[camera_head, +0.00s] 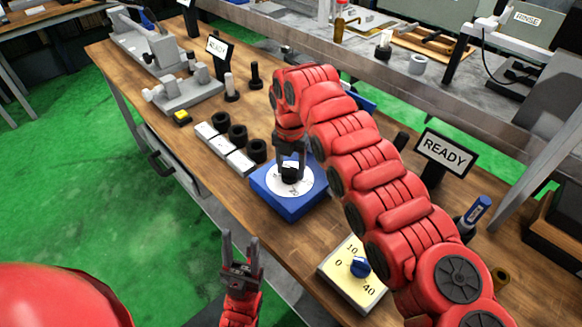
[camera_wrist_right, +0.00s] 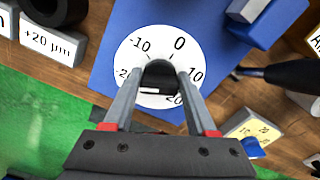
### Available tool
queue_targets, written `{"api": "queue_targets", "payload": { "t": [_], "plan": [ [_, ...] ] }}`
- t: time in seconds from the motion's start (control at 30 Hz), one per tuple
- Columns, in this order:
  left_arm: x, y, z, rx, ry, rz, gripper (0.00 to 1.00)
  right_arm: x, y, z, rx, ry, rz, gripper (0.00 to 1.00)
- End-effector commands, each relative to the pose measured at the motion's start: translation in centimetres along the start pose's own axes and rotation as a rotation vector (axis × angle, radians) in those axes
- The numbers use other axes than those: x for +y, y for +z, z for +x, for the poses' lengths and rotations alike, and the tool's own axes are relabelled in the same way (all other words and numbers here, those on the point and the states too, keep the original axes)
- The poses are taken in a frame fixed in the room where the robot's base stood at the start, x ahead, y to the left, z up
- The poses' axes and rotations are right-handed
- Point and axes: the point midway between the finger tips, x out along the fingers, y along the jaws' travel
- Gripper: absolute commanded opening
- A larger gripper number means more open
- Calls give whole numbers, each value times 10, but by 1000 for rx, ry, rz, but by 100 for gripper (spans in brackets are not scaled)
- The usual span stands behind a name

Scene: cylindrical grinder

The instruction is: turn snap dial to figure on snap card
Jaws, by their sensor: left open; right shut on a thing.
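A blue box (camera_head: 273,197) with a round white dial face (camera_head: 309,183) stands on the wooden bench. In the right wrist view, the dial face (camera_wrist_right: 135,45) reads -10, 0, 10 and 20, with another figure partly hidden at left. My right gripper (camera_head: 290,172) points down at the dial and is shut on its black knob (camera_wrist_right: 159,72). A short white mark shows low on the knob; I cannot tell which figure it indicates. My left gripper (camera_head: 241,250) is open and empty, in front of the bench edge. I cannot identify a snap card.
A yellow plate with a blue knob (camera_head: 360,267) lies right of the blue box. A READY sign (camera_head: 444,152) stands behind my right arm. A metal fixture (camera_head: 185,92) stands farther left.

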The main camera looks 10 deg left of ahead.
Motion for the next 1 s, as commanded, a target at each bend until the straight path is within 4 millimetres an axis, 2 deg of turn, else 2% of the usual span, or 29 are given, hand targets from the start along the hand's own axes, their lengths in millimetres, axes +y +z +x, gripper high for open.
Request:
{"api": "queue_targets", "payload": {
  "t": [0.3, 0.77, 0.8, 0.93, 1.0],
  "plan": [
    [0, 0, 0, 0, 0, 0, 50, 0, 0, 0, -1, 0, -90, 2],
    [0, 0, 0, 0, 0, 0, 50, 1, 0, 0, -1, 0, -102, 2],
    [0, 0, 0, 0, 0, 0, 50, 1, 0, 0, -1, 0, -102, 63],
    [0, 0, 0, 0, 0, 0, 50, 1, 0, 0, -1, 0, -101, 85],
    [0, 0, 0, 0, 0, 0, 50, 1, 0, 0, -1, 0, -101, 85]
  ]
}}
